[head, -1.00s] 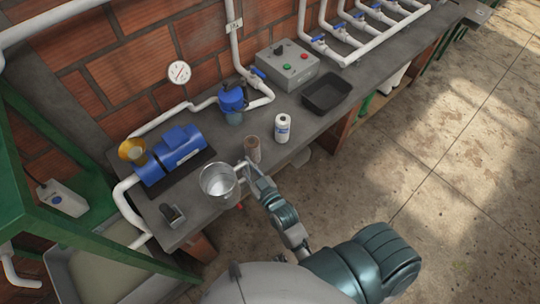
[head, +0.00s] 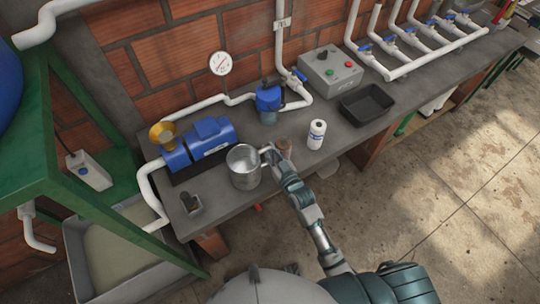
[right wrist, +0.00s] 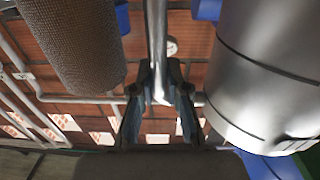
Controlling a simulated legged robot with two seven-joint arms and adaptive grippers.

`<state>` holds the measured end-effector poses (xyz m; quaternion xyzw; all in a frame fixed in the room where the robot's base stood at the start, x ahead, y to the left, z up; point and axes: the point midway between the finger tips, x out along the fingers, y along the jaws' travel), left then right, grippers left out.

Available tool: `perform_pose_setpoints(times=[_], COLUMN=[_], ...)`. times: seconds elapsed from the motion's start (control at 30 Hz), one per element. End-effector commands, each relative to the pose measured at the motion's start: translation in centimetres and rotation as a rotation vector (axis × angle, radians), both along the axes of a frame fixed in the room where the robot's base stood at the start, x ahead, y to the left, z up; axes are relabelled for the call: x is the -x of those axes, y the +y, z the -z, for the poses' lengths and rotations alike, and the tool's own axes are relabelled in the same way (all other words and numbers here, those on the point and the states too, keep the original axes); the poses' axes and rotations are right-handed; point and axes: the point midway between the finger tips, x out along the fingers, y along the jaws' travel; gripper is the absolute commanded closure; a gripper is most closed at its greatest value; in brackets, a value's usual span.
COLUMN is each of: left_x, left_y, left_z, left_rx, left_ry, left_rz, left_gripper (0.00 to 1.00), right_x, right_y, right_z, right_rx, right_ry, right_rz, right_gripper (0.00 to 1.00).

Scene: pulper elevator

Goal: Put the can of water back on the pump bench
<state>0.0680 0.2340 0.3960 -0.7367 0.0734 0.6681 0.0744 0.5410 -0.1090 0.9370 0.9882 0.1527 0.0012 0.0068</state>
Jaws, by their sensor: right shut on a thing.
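The metal can (head: 243,172) is open-topped and upright in the head view, in front of the blue pump (head: 204,143) and over the near part of the pump bench (head: 222,206). I cannot tell whether its base touches the bench. My right gripper (head: 269,153) is shut on the can's handle, on the can's right side. In the right wrist view the can (right wrist: 268,75) fills the right, and the handle bar (right wrist: 157,50) runs between the fingers (right wrist: 160,98). The water inside is not clear to see. My left gripper is not in view.
A brown mesh cylinder (head: 285,147) stands just right of my gripper, partly hidden. A white bottle (head: 316,134), a black tray (head: 367,103) and a control box (head: 331,70) stand further right. A small dark item (head: 190,204) lies left of the can.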

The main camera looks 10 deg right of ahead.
Motion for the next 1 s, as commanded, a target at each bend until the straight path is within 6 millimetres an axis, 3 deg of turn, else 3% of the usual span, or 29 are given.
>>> perform_pose_setpoints(times=[0.17, 0.3, 0.6, 0.63, 0.67, 1.0], left_x=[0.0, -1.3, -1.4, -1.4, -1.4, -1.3], left_y=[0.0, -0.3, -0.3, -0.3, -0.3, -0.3], left_z=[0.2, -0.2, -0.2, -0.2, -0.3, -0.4], left_rx=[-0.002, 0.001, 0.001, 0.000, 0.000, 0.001], left_ry=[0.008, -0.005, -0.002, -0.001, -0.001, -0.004], left_rz=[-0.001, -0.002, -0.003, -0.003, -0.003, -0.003], left_gripper=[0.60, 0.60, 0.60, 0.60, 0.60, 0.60], right_x=[-0.1, -0.1, -0.1, -0.1, -0.1, -0.1], right_y=[-0.1, -0.2, -0.1, -0.1, -0.1, -0.1], right_z=[1.8, 3.5, 3.7, 3.7, 3.7, 3.4], right_rx=[0.001, 0.000, 0.000, 0.001, 0.001, 0.000], right_ry=[0.002, 0.001, -0.001, 0.000, 0.000, 0.000], right_rz=[0.000, 0.001, 0.001, 0.001, 0.001, 0.001], right_gripper=[1.00, 1.00, 1.00, 0.81, 0.75, 0.75])
